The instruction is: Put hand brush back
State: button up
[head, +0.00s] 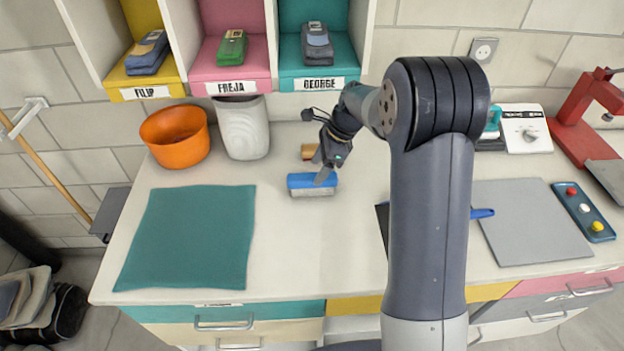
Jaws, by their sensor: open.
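The hand brush appears to be the blue block (300,181) with a pale grey underside, lying on the light worktop (300,250) left of my arm. My gripper (323,178) is open at the right part of the brush, with a finger reaching down in front of it. Whether the fingers touch the brush cannot be told. A small tan object (308,151) sits just behind it, partly hidden by the gripper.
An orange bowl (175,137) and a white bin (243,128) stand at the back left. A teal mat (190,238) lies front left. Labelled cubbies FILIP, FREJA and GEORGE (318,84) hang above. A grey board (530,222) and button box (583,211) lie right.

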jog(key=shift+v, duration=2.6)
